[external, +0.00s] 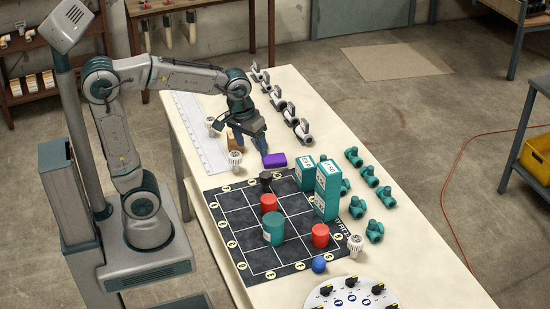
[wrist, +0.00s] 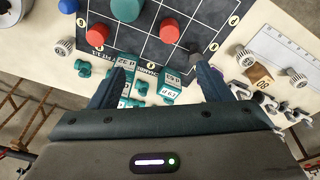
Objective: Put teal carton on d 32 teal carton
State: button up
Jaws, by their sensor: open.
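A teal carton (external: 304,176) with a white label stands at the back right of a black grid board. A taller teal column (external: 327,190) with labels stands beside it, apparently cartons stacked; I cannot read which is d 32. In the wrist view, labelled teal cartons (wrist: 168,86) show beyond and between my fingers, partly cut off by the gripper body. My gripper (external: 251,143) is open and empty, left of and behind the cartons, by a wooden block (external: 233,143). The wrist view shows the gripper's two fingers (wrist: 157,88) wide apart.
The board (external: 255,251) holds a teal cylinder (external: 273,231), red cylinders (external: 320,236) and a dark piece (external: 265,178). A purple box (external: 275,160) lies behind it. Several teal fittings (external: 367,172) stand right of the cartons. White knobs (external: 235,158) and valves (external: 289,108) line the far table.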

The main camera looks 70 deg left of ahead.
jog(key=s+f+m+t, duration=0.1)
jog(key=s+f+m, duration=0.3)
jog(key=s, duration=0.6)
jog(key=shift+s+a+f+m, duration=0.15)
jog(key=shift+s+a+m, duration=0.25)
jog(key=shift+m, duration=0.4)
